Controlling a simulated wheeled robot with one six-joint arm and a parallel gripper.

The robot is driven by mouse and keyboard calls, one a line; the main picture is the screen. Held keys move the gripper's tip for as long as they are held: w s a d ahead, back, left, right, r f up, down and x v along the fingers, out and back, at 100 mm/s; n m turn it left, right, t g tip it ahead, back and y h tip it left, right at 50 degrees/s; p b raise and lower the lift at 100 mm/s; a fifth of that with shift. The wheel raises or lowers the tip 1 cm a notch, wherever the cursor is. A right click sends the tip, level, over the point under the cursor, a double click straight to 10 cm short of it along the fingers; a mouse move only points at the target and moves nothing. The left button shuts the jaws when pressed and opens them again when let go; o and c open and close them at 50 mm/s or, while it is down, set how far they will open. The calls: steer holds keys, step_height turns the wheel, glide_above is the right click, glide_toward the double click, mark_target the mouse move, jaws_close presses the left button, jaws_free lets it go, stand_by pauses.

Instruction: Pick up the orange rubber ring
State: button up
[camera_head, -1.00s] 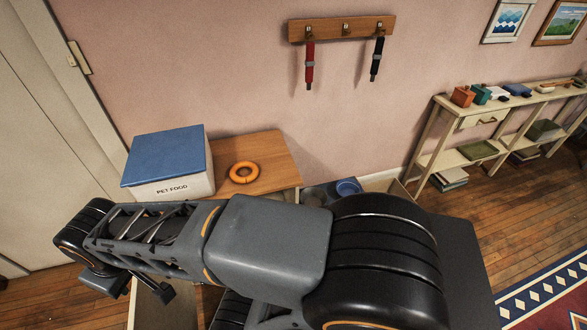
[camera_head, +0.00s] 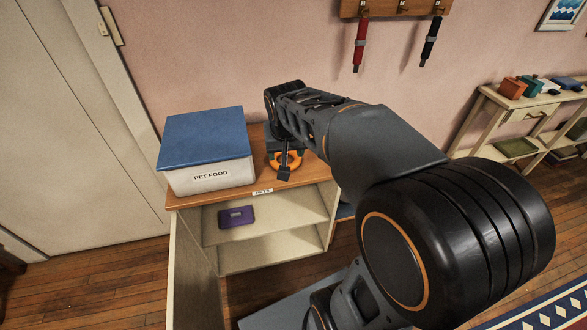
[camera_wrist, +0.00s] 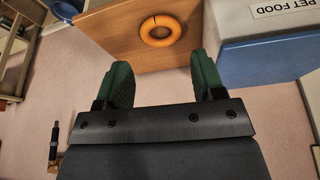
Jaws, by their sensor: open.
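The orange rubber ring (camera_head: 294,162) lies flat on the wooden top of a small cabinet, to the right of the pet food box, partly hidden by my gripper in the head view. In the wrist view the whole ring (camera_wrist: 160,43) shows beyond the fingertips. My gripper (camera_wrist: 163,70) is open and empty, its two green fingers spread apart. The ring lies ahead of the gap between them, apart from both.
The pet food box (camera_head: 208,177) with a blue lid stands on the cabinet (camera_head: 240,194), close to the ring. A purple object (camera_head: 236,217) lies on the shelf below. Red and black items hang on a wall rack (camera_head: 395,8). A side shelf (camera_head: 520,120) stands at the right.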

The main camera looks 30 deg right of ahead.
steer(key=w+d+f+m+h+b, duration=0.1)
steer(key=w+d+f+m+b, duration=0.3)
steer(key=w+d+f, duration=0.55)
steer(key=b, duration=0.2)
glide_above(296, 158)
steer(key=s+a, duration=0.2)
steer(key=shift+n, duration=0.3)
steer(key=f, duration=0.4)
steer(key=shift+d+f, duration=0.2)
steer(key=shift+f, duration=0.1)
steer(key=shift+d+x, duration=0.15)
steer(key=shift+x, duration=1.5)
steer(key=shift+d+x, duration=0.15)
steer(key=shift+x, duration=1.5)
steer(key=shift+s, duration=0.15)
steer(key=c, duration=1)
